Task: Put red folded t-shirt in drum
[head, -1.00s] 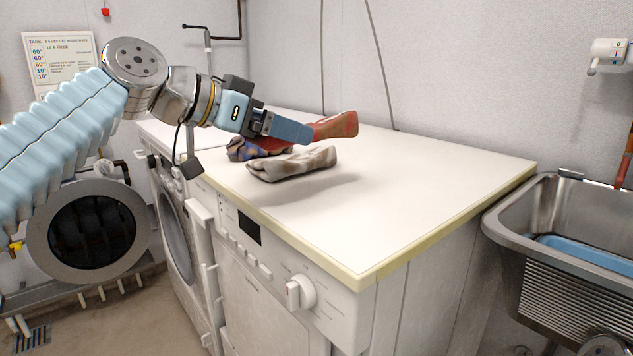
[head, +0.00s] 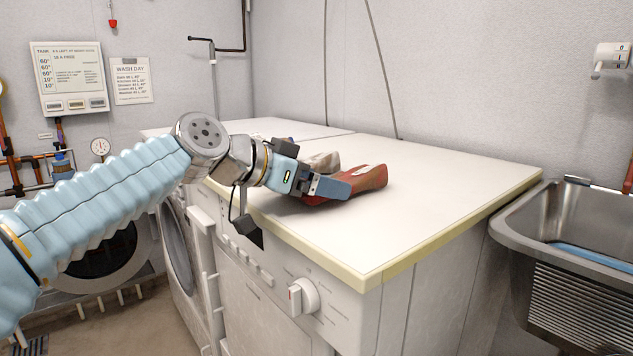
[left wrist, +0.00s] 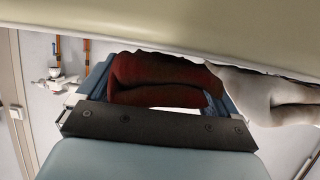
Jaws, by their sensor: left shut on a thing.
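My left gripper (head: 333,187) is shut on the red folded t-shirt (head: 368,179), just above or at the white worktop; I cannot tell whether the shirt touches it. The red shirt also shows between the fingers in the left wrist view (left wrist: 160,82). A round dark opening (head: 108,252), which looks like a drum, is at the lower left, partly hidden behind my left arm. My right gripper is not in view.
A grey-white folded cloth (head: 322,160) lies just behind the gripper on the worktop (head: 440,190). The worktop's right part is clear. A front-loading machine (head: 175,235) stands left of the counter. A steel sink (head: 540,210) is at the right.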

